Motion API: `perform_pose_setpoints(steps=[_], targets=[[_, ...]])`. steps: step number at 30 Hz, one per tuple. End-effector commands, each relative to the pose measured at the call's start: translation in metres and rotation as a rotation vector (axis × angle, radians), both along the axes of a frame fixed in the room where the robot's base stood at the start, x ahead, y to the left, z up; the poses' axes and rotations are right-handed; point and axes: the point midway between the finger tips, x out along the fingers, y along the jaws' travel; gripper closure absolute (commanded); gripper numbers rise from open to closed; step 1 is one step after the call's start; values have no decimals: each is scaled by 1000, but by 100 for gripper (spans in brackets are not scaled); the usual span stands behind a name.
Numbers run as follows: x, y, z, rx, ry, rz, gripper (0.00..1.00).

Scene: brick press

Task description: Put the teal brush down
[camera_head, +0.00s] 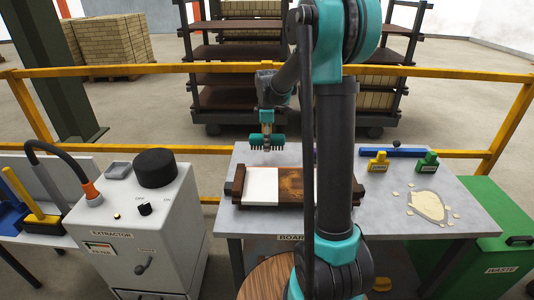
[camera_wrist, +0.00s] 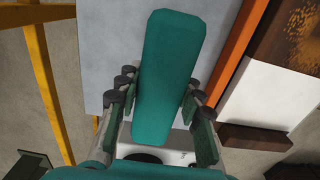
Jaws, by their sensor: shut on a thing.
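The teal brush (camera_head: 266,142) hangs from my gripper (camera_head: 267,122), bristles down, over the back left part of the grey table (camera_head: 230,217). In the wrist view, the brush's long teal back (camera_wrist: 168,75) lies between my gripper's fingers (camera_wrist: 158,104), which are shut on it from both sides. The brush appears to be above the tabletop, apart from it; the exact gap cannot be told. The board (camera_head: 262,186), half white and half rusty brown, lies in front of it and shows at the right of the wrist view (camera_wrist: 268,95).
A yellow block-like tool (camera_head: 377,162), a green one (camera_head: 428,161) and a blue bar (camera_head: 394,152) stand at the back right. Pale powder (camera_head: 428,205) lies at the right. The extractor (camera_head: 140,225) stands left, the green waste bin (camera_head: 485,230) right. A yellow rail (camera_head: 440,73) runs behind.

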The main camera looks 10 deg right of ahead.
Motion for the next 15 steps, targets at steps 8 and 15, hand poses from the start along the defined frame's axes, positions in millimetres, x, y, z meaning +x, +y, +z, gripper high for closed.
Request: perform_pose_setpoints(steps=[8,15], targets=[[0,0,-20,0,0,0,100],[0,0,-49,0,0,0,100]])
